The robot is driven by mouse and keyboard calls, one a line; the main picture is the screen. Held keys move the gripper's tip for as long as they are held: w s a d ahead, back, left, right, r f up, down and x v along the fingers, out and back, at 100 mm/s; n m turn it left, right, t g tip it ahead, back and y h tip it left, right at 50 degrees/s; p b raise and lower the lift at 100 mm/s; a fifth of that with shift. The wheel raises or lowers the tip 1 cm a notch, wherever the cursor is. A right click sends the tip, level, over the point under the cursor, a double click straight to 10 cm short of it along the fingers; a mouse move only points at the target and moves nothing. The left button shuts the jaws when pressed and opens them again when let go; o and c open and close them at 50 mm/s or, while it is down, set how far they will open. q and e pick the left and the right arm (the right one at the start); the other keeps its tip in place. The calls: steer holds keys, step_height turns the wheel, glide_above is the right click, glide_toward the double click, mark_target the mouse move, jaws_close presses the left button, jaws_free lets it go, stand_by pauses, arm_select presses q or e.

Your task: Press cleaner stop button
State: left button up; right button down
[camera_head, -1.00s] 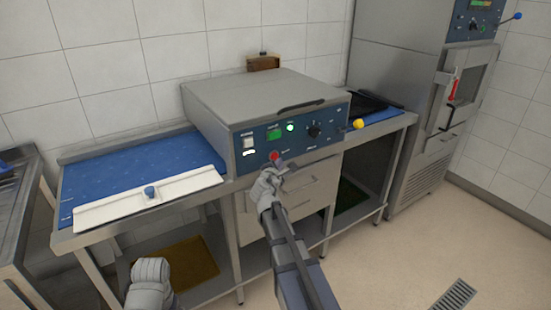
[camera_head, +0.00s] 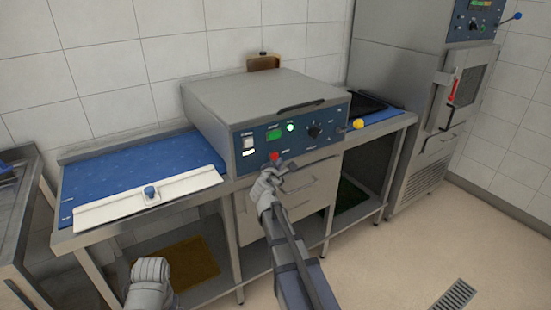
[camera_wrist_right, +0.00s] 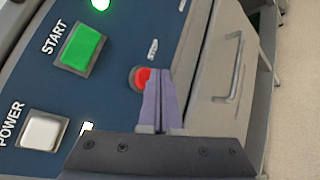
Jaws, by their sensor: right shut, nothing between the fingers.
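The cleaner (camera_head: 250,100) is a grey box with a blue front panel on the bench. Its red stop button (camera_head: 274,156) is low on the panel, below the green start button (camera_head: 273,134). My right gripper (camera_head: 280,166) is shut and empty, its tips just in front of and below the red button. In the right wrist view the shut fingers (camera_wrist_right: 161,98) overlap the right edge of the red button (camera_wrist_right: 141,77); I cannot tell whether they touch it. The green START button (camera_wrist_right: 80,47) also shows there. My left arm shows at the lower left; its fingers are not visible.
A white power switch (camera_head: 248,142) and a black knob (camera_head: 314,130) share the panel. A white bar with a blue knob (camera_head: 150,191) lies on the blue surface at left. A yellow ball-shaped knob (camera_head: 358,124) sticks out at right.

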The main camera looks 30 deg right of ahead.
steer(key=shift+w, duration=0.15)
steer(key=shift+w, duration=0.3)
stand_by(0.3)
steer(key=shift+w+a, duration=0.1)
steer(key=shift+w, duration=0.45)
stand_by(0.7)
steer(key=shift+s, duration=0.95)
steer(key=s, duration=0.5)
steer(key=shift+d, duration=0.25)
stand_by(0.7)
